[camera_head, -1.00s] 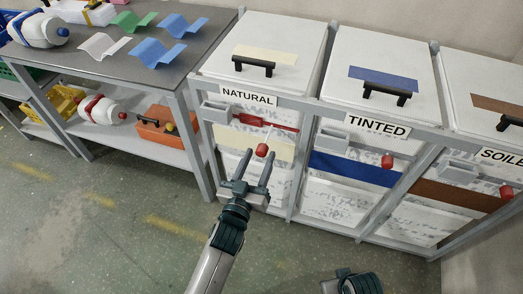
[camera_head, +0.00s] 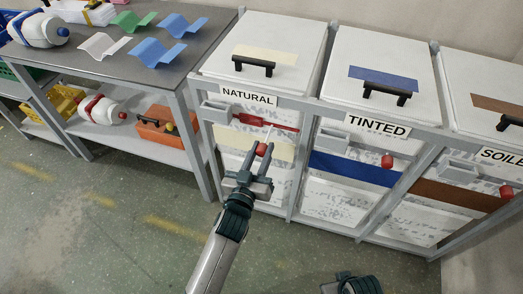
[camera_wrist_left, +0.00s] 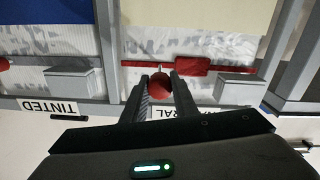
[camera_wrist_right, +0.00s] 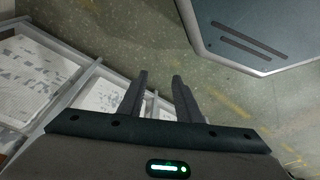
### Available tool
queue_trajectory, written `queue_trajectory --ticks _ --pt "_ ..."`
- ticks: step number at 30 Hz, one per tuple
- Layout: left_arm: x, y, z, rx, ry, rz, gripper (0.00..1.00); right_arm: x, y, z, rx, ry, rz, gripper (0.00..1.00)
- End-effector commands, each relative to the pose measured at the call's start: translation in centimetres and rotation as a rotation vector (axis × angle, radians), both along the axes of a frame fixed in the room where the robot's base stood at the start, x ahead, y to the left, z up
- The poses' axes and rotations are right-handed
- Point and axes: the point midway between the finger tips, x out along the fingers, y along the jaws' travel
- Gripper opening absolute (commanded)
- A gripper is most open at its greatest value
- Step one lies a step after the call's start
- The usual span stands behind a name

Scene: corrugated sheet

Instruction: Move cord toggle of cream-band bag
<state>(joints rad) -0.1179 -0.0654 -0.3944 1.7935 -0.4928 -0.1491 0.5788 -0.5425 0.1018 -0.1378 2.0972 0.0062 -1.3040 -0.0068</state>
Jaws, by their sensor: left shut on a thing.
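The cream-band bag (camera_head: 231,136) hangs in the frame under the NATURAL sign (camera_head: 248,96). Its red cord toggle (camera_head: 262,149) is in front of the cream band. My left gripper (camera_head: 262,153) has its two fingers on either side of the toggle and is shut on it. In the left wrist view the red toggle (camera_wrist_left: 160,84) sits between the fingertips, partly hidden by them. A red clip or bar (camera_head: 256,120) lies above it, across the bag's neck. My right gripper (camera_wrist_right: 159,77) is open and empty over the floor, away from the bags.
The blue-band bag (camera_head: 350,169) under TINTED and the brown-band bag (camera_head: 440,197) stand to the right, each with a red toggle. Grey frame posts (camera_head: 300,165) separate them. A metal table (camera_head: 110,65) with corrugated pieces is at left. The floor in front is clear.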

Motion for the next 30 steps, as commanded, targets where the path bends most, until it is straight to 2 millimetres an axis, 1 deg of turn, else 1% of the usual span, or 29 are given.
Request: queue_trajectory --ticks 4,9,13,17,24,25,26,27,30 --pt "1.4 -0.5 0.0 -0.002 -0.002 0.000 0.00 0.5 0.0 0.2 -0.001 -0.008 0.000 0.31" --pt "4.4 -1.4 0.1 -0.002 -0.002 0.003 0.00 1.0 0.0 0.2 0.000 -0.014 -0.001 0.31" --pt "6.3 -2.0 0.0 -0.001 -0.002 0.001 0.00 0.9 -0.1 0.6 -0.002 -0.009 -0.001 0.31" --pt "7.0 -2.3 0.0 -0.001 0.000 0.001 0.00 0.9 -0.1 1.5 0.000 -0.019 -0.002 0.31" --pt "7.1 -2.3 0.1 -0.002 -0.002 0.002 0.00 -0.3 -0.1 1.1 0.000 0.000 -0.002 0.31" --pt "7.1 -2.3 0.1 -0.002 -0.002 0.002 0.28 -0.3 -0.1 1.1 -0.001 0.001 -0.002 0.31" --pt "7.1 -2.3 0.2 -0.002 -0.002 0.002 0.35 -0.4 -0.1 1.0 -0.001 0.002 -0.002 0.31" --pt "7.1 -2.3 0.1 -0.002 -0.002 0.002 0.45 -0.4 -0.1 1.0 -0.001 0.003 -0.002 0.31" --pt "7.1 -2.3 0.1 -0.001 -0.001 0.001 0.45 -0.2 -0.1 0.9 -0.002 0.002 -0.002 0.31"
